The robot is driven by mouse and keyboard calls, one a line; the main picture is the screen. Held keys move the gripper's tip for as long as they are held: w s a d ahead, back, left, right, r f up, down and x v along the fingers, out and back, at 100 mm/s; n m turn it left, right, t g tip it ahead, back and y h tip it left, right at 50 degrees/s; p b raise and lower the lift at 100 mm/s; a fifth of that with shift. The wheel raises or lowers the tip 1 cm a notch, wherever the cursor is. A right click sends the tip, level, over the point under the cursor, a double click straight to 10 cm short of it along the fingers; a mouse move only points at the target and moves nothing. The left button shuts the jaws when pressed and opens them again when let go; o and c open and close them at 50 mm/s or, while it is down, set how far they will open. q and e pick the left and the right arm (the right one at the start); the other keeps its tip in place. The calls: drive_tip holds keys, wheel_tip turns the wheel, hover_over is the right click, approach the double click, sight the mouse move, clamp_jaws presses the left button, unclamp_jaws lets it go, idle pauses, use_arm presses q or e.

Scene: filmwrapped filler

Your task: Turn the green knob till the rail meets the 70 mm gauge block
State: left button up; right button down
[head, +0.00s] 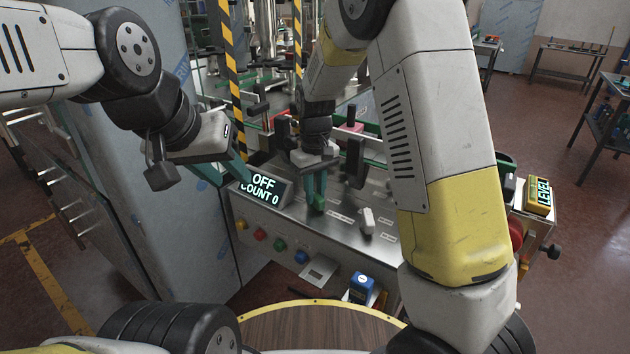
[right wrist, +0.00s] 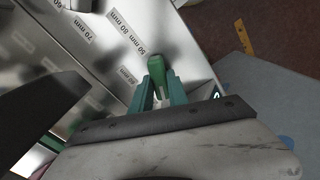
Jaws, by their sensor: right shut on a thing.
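The green knob (head: 317,208) stands on the steel machine top, and it also shows in the right wrist view (right wrist: 158,70). My right gripper (head: 316,191) comes down on it from above, its teal fingers on both sides of it. My left gripper (head: 230,178) hangs at the left by the display, its teal fingers apart and empty. A green rail (head: 370,129) runs behind the knob, partly hidden by my right arm. A pale block (head: 367,221) is on the top right of the knob; I cannot tell its size. A printed 70 mm label (right wrist: 84,30) shows in the right wrist view.
A display (head: 262,188) reads OFF, COUNT 0. Coloured buttons (head: 280,244) line the front panel. A blue box (head: 361,288) stands at the front. A LEVEL display (head: 540,195) is at the right. Striped posts (head: 231,75) rise behind the display.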

sight(315, 194)
drive_tip(key=m, duration=0.5)
drive_tip(key=shift+m, duration=0.3)
drive_tip(key=shift+r, duration=0.1)
idle(0.3)
drive_tip(key=c, duration=1.3)
unclamp_jaws()
wheel_tip(315, 194, up, 8)
drive_tip(key=shift+f, duration=0.25)
drive_tip(key=shift+r, duration=0.15)
